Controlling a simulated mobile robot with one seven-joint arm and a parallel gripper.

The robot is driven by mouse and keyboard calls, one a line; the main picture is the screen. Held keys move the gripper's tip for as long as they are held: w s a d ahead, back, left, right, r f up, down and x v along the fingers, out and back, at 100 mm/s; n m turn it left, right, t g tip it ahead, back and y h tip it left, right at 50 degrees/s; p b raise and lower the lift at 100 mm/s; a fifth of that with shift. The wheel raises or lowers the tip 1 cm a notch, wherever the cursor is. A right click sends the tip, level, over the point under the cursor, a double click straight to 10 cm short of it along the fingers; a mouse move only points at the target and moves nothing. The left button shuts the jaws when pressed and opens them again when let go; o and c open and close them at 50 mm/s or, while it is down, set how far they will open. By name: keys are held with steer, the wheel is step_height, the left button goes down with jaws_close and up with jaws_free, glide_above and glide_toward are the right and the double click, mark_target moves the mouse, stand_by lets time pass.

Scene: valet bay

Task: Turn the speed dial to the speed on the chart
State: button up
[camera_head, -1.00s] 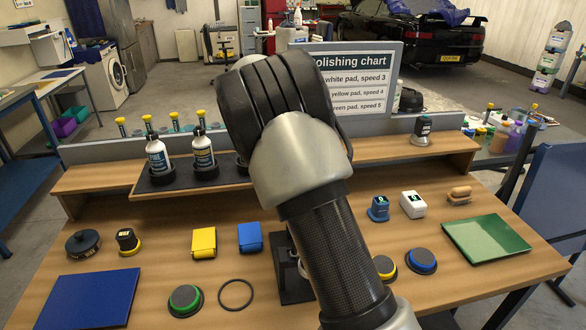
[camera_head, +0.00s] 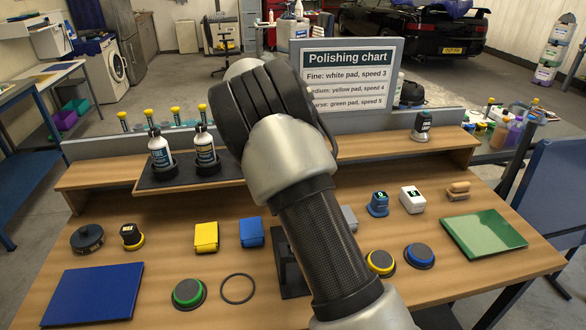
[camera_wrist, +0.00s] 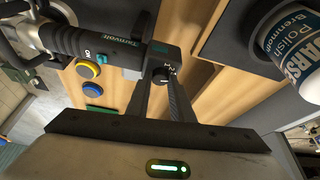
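The polishing chart (camera_head: 347,85) stands at the back of the bench. It lists fine, white pad, speed 3; a partly covered line for yellow pad, speed 4; and one for green pad, speed 5. The polisher (camera_wrist: 95,47), a dark machine with a green-lettered grip, shows in the wrist view. Its black speed dial (camera_wrist: 160,74) has small white marks; its setting is too small to read surely. My gripper (camera_wrist: 159,84) is open, its two fingers apart with the dial between or just beyond their tips; contact cannot be told. In the head view my arm hides the gripper and dial.
A bottle labelled coarse polish (camera_wrist: 294,50) stands close right in the wrist view. Other bottles (camera_head: 161,150) stand on the bench's dark shelf.

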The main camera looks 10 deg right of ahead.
steer(key=o, duration=0.4)
steer(key=p+v, duration=0.1)
steer(key=v, duration=1.6)
steer(key=shift+r+p, duration=0.25)
steer(key=shift+p, duration=0.05)
